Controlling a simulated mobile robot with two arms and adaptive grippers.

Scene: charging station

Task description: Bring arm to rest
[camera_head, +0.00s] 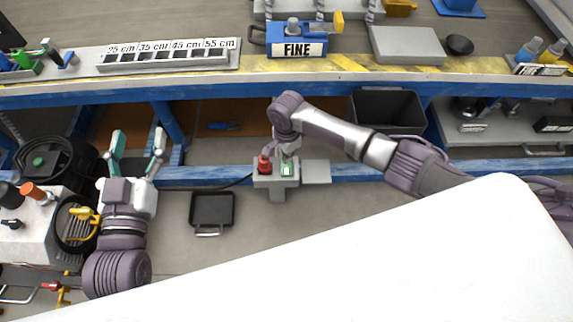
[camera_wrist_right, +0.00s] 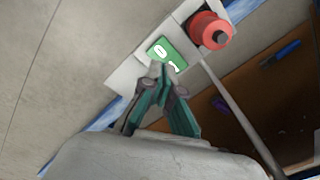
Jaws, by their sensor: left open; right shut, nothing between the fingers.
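My right arm comes in from the right in the head view, and its gripper (camera_head: 287,160) points down at a small grey control box. In the right wrist view the right gripper (camera_wrist_right: 163,72) is shut with nothing between its fingers. Its tips are at or just in front of a green button plate (camera_wrist_right: 174,54) with white marks; I cannot tell if they touch. A red knob (camera_wrist_right: 211,31) sits beside the plate and also shows on the box in the head view (camera_head: 264,165). My left gripper (camera_head: 138,142) is open and empty at the left, fingers pointing away from me.
A blue rail (camera_head: 350,172) runs behind the control box. A workbench (camera_head: 200,90) above holds a blue FINE box (camera_head: 296,42) and a slotted size tray (camera_head: 168,64). Equipment with hoses (camera_head: 50,235) stands close to my left arm. A dark tray (camera_head: 212,208) lies on the floor.

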